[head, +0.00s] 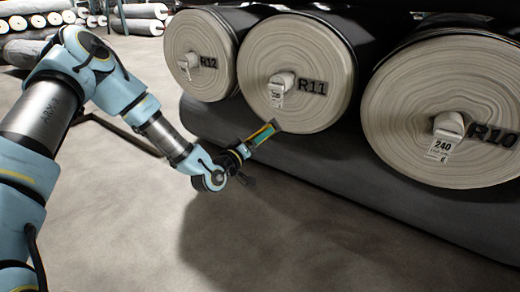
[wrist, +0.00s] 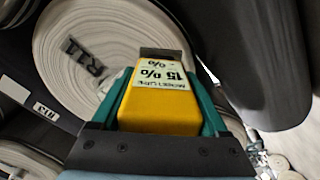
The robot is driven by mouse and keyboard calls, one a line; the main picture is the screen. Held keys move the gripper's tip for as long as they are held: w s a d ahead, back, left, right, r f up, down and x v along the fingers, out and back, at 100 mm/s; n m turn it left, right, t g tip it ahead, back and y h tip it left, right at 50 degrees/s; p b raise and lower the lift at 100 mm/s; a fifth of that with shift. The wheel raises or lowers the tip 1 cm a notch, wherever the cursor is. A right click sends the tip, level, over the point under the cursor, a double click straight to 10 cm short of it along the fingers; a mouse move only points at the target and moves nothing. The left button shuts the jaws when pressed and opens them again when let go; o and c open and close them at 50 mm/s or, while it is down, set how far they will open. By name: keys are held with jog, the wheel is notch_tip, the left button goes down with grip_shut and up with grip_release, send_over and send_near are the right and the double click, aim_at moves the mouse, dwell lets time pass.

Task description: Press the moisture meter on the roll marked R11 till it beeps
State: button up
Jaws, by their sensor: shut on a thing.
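The roll marked R11 (head: 300,62) is the middle of three large rolls in the head view, its pale end face towards me. In the wrist view its face (wrist: 62,28) is at the upper left, behind the meter. My gripper (head: 250,142) is shut on the yellow moisture meter (wrist: 158,103), with a teal finger on each side. The meter's dark front end points at R11 and overlaps its lower rim in the head view (head: 268,126). I cannot tell whether it touches. The meter's label is upside down and seems to read MOISTURE and 15 %.
Roll R12 (head: 196,58) is left of R11 and roll R10 (head: 425,95) is right, larger in view. White core ends with tags stick out of the faces. A dark roll (head: 400,195) lies below them. Open concrete floor (head: 280,240) is in front. More rolls lie at the back left.

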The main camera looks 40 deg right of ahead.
jog(key=shift+s+r, duration=0.1)
jog(key=shift+r, duration=0.05)
jog(key=shift+b+x, duration=0.6)
jog(key=shift+x, duration=2.3)
jog(key=shift+d, duration=0.65)
jog(key=shift+a, duration=0.1)
jog(key=shift+p+v, duration=0.55)
jog(key=shift+v, duration=2.85)
